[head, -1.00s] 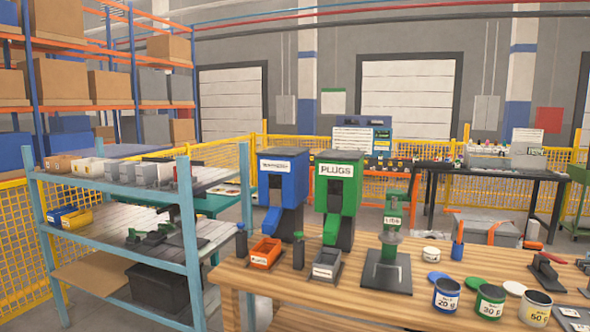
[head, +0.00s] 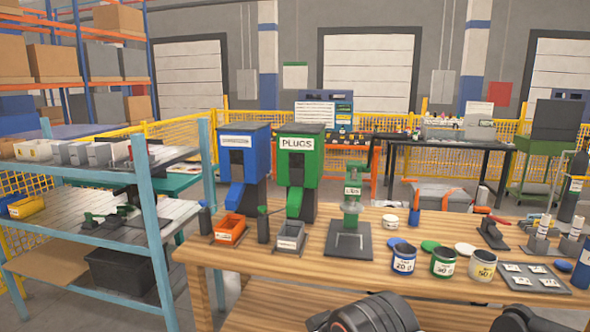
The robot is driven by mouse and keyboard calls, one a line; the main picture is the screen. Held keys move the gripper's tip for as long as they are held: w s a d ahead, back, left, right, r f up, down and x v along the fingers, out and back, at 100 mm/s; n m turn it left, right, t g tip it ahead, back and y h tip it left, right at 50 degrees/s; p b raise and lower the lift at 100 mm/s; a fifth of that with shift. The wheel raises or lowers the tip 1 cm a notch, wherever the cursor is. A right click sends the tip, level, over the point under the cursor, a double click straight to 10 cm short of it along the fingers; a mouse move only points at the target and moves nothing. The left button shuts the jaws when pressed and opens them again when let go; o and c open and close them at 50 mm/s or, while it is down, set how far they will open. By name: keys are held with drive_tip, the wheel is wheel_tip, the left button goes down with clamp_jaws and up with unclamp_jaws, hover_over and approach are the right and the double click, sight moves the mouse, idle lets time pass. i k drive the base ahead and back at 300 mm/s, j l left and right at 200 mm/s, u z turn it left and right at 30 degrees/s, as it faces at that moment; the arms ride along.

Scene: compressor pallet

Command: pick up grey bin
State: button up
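A small grey bin (head: 289,238) with a white label stands on the wooden workbench (head: 330,273), in front of the green PLUGS dispenser (head: 299,165). It is upright, and its inside is hard to make out. Other grey bins (head: 99,155) stand in a row on the top level of the blue shelf at the left; I cannot tell which grey bin the task means. Dark rounded parts of my arm show at the bottom edge. My gripper's fingers do not show.
An orange bin (head: 230,229) stands left of the grey bin, before the blue dispenser (head: 243,160). A green press (head: 352,200) on a dark base stands to its right. Labelled cans (head: 404,260) and a dark tray (head: 525,277) stand further right. The bench's front left is clear.

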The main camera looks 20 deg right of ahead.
sight(289, 238)
drive_tip(key=i+z, duration=0.15)
drive_tip(key=i, duration=0.25)
drive_tip(key=i+j+z, duration=0.1)
drive_tip(key=i, duration=0.35)
